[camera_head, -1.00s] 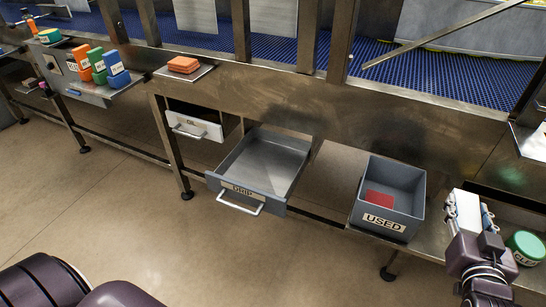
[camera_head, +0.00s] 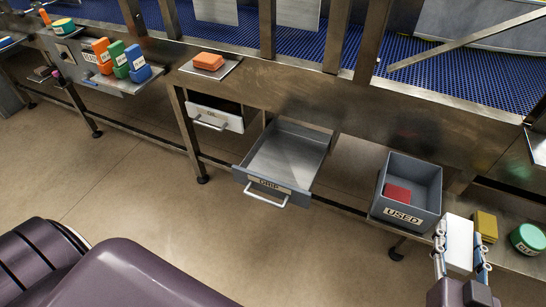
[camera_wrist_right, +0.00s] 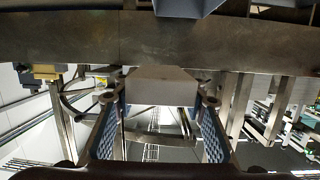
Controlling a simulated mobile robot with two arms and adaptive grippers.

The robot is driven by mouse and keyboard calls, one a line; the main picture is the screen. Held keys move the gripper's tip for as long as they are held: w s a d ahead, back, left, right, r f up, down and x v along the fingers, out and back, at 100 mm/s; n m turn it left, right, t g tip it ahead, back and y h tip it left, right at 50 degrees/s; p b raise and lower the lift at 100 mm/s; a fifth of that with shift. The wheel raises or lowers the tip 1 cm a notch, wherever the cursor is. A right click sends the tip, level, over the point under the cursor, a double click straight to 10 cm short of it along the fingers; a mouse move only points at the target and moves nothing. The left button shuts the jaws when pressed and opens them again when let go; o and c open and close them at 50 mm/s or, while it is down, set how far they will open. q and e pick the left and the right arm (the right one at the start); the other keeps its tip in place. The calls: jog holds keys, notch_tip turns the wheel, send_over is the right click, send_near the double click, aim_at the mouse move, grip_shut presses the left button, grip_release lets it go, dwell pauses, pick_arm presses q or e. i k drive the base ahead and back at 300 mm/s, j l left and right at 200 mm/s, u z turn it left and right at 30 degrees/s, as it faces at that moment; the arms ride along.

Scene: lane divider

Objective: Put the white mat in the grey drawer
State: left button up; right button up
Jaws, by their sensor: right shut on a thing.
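My right gripper (camera_head: 461,238) is shut on the white mat (camera_head: 459,243), a thick pale slab held between its two fingers near the right edge of the head view. In the right wrist view the mat (camera_wrist_right: 162,84) sits between the fingertips. The grey drawer (camera_head: 290,155) is pulled open at the middle of the head view. Its front has a label and a light handle, and its inside looks empty. The mat is right of the drawer, with the USED bin between them in the picture. My left gripper is not in view.
The grey USED bin (camera_head: 408,190) holds a red item (camera_head: 397,194). A yellow block (camera_head: 485,226) and green tub (camera_head: 526,238) stand at right. A white-fronted drawer (camera_head: 215,118) is left of the grey one. An orange stack (camera_head: 208,61) sits above. Open floor lies in front.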

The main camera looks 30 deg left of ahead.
aim_at(278, 176)
jog(key=k+j, duration=0.1)
jog(key=j, duration=1.2)
jog(key=k+j, duration=0.15)
jog(key=j, duration=1.2)
jog(key=k, duration=0.05)
